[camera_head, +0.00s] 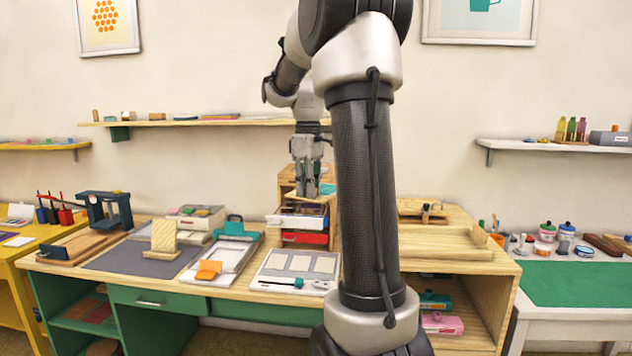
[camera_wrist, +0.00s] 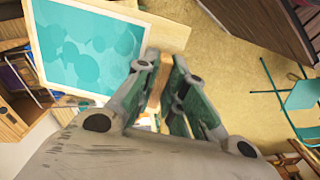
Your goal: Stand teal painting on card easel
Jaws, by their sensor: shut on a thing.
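The teal painting (camera_wrist: 88,45), a pale-edged panel with darker round blotches, fills the upper left of the wrist view. In the head view only a small teal patch of it (camera_head: 327,188) shows beside the fingers, above the drawer unit. My gripper (camera_head: 306,192) points down there; in the wrist view its fingers (camera_wrist: 166,85) are close together at the painting's lower right corner, which they partly hide. It is shut on the painting, though the exact contact is unclear. The card easel (camera_head: 163,238), a light wooden slanted rest on a base, stands on the left of the desk and looks empty.
The drawer unit (camera_head: 305,238) below my gripper has white and red drawer fronts. A dark grey mat (camera_head: 117,257) lies under the easel. A tray with orange and teal items (camera_head: 228,259) and a white board with cards (camera_head: 297,266) lie between. A wall shelf (camera_head: 170,123) is behind.

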